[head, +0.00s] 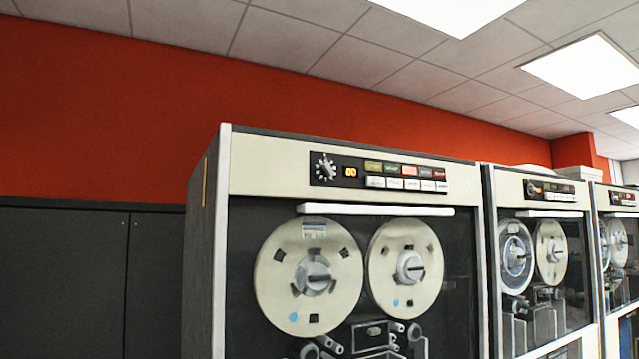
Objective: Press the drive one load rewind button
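A tape drive cabinet (262,180) stands in the middle of the head view, with a dark control panel (318,176) on its cream top band. The panel has a dial (325,168), a small orange number display (350,171), an upper row of coloured indicators (409,170) and a lower row of white buttons (410,184). The labels are too small to read, so I cannot tell which button is load rewind. The display digit is not clearly legible. My gripper is not in view.
Two more tape drives (537,199) (621,209) stand to the right. The near drive has two reels (285,265) (382,265) behind its window, under a white handle bar (375,211). Dark cupboards (65,275) stand at left. The floor is not visible.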

